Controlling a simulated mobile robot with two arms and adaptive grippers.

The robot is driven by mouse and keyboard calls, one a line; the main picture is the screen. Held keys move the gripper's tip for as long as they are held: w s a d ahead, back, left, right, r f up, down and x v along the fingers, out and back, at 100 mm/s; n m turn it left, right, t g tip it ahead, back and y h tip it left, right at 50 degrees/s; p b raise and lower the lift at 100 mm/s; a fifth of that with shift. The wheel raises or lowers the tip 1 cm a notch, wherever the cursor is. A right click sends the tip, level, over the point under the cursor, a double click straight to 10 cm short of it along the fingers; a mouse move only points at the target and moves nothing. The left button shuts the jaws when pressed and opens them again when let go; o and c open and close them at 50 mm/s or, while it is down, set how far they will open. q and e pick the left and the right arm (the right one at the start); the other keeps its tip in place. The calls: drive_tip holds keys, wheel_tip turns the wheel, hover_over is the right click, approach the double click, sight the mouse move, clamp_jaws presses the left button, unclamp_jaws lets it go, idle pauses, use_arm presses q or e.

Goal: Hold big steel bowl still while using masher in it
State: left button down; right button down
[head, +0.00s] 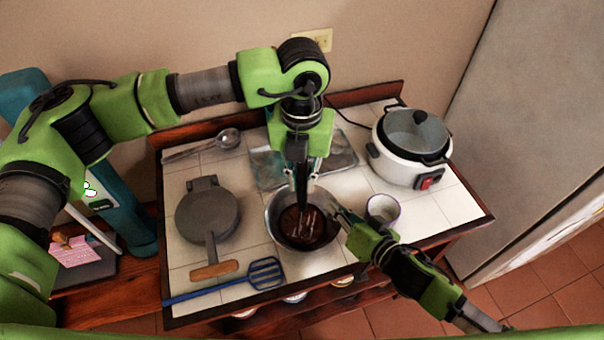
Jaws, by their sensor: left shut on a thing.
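The big steel bowl (273,217) stands upright at the front middle of the tiled table, with something dark brown inside. My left gripper (302,172) points straight down above the bowl and is shut on the dark upright handle of the masher (302,198). The masher's lower end is down in the bowl among thin pale streaks, and its shape is hard to make out. My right gripper (341,214) comes in from the lower right, with its fingers at the bowl's right rim. I cannot tell whether they are closed on the rim.
A grey round pan press (207,214) and a blue slotted utensil (266,273) lie left. A ladle (228,139) and glassy tray (268,165) lie behind. A small white cup (383,209) stands close beside my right gripper; a rice cooker (405,168) stands back right.

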use_arm(q)
drive_tip(key=shift+f, duration=0.4)
idle(0.4)
drive_tip(key=shift+f, duration=0.3)
drive_tip(key=shift+r, duration=1.65)
drive_tip(key=shift+f, duration=0.3)
drive_tip(key=shift+f, duration=1.35)
drive_tip(key=shift+r, duration=1.65)
